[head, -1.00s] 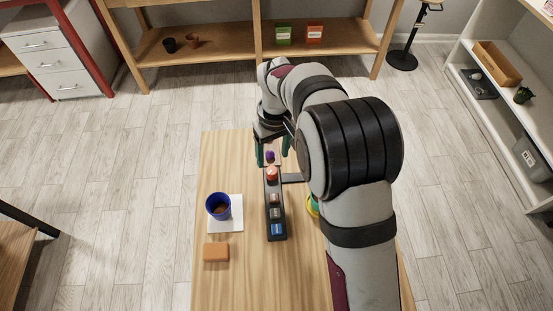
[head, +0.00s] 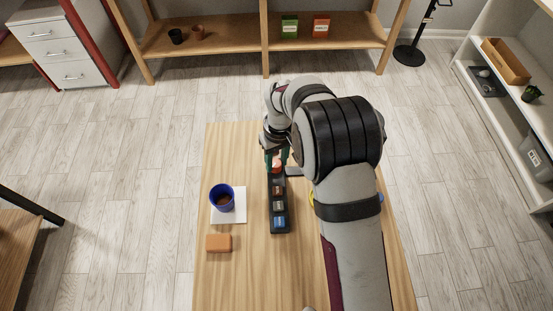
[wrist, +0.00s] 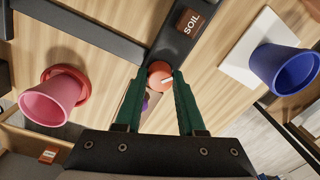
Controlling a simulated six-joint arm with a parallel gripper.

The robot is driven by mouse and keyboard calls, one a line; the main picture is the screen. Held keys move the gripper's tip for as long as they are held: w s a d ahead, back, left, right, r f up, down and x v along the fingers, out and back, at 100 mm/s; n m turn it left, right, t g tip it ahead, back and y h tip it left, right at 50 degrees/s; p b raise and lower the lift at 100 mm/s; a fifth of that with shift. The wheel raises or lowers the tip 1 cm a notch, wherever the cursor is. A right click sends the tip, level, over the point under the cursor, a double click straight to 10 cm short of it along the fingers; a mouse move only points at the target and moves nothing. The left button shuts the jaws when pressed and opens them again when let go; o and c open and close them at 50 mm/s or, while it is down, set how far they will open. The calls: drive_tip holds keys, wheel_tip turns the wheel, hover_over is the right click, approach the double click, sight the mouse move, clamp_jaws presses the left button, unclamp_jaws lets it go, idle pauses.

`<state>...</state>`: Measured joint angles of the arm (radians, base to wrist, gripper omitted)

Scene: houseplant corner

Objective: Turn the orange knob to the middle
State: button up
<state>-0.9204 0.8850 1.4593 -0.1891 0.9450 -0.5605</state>
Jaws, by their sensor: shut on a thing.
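The orange knob (wrist: 159,75) is a round cap with a pale pointer line, at the end of a dark control panel (wrist: 190,12). In the wrist view the pointer slants up to the right. My gripper (wrist: 162,78) has its green fingers shut on the knob, one on each side. In the head view the knob (head: 277,167) is partly hidden by the fingers. The panel (head: 287,214) lies lengthwise on the table, with several labelled blocks or buttons; the one nearest the knob reads "SOIL" in the wrist view.
A blue pot (head: 221,197) stands on a white square (head: 229,217) left of the panel, with an orange block (head: 218,243) in front. The wrist view shows a pink pot (wrist: 55,102) by a red saucer (wrist: 82,78) and a small purple thing (wrist: 146,102) near the knob.

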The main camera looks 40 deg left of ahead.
clamp_jaws()
drive_tip(key=m, duration=0.4)
drive_tip(key=shift+m, duration=2.9)
drive_tip(key=o, duration=1)
unclamp_jaws()
